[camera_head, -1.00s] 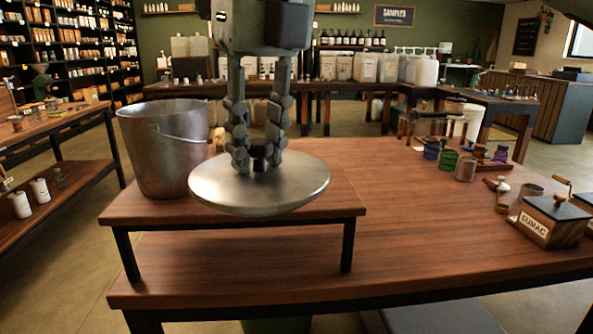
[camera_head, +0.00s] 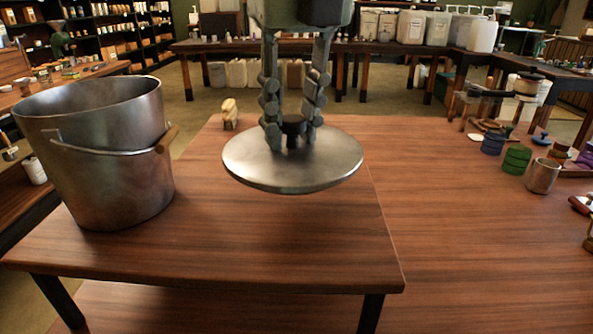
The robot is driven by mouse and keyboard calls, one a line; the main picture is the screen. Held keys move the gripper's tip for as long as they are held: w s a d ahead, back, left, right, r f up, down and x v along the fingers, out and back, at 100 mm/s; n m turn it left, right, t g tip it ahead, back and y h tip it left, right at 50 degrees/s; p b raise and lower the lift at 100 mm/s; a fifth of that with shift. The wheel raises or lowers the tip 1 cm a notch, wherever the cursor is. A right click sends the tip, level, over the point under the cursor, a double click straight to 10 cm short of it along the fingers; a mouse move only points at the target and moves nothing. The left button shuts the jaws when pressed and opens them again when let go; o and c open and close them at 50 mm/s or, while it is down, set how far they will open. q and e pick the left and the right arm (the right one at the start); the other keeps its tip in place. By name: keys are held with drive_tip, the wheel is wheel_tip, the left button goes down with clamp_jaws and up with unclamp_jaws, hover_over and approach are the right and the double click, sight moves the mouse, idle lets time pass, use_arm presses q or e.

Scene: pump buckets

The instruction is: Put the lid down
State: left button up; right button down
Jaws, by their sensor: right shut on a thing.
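A round metal lid (camera_head: 292,168) with a dark knob hangs level from my right gripper (camera_head: 293,130). The gripper points straight down and its two fingers are shut on the knob. The lid appears a little above the small raised wooden stand (camera_head: 215,245); the exact gap is hard to tell. The metal bucket (camera_head: 95,150) stands on the stand to the left of the lid, with its wooden-gripped handle hanging on its right side. The bucket's top is uncovered. My left gripper is out of view.
Bare stand surface lies below and in front of the lid. A small pale wooden object (camera_head: 230,113) stands behind it.

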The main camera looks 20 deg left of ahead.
sight(294, 147)
wheel_tip(294, 147, down, 2)
drive_tip(key=shift+f, duration=0.1)
wheel_tip(294, 147, down, 4)
drive_tip(key=shift+r, duration=0.1)
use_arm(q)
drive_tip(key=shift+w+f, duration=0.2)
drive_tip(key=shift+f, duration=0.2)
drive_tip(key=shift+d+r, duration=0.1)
use_arm(e)
drive_tip(key=shift+f, duration=0.2)
drive_tip(key=c, duration=1.3)
unclamp_jaws()
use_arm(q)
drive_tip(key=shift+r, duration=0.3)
use_arm(e)
drive_tip(key=shift+o, duration=0.2)
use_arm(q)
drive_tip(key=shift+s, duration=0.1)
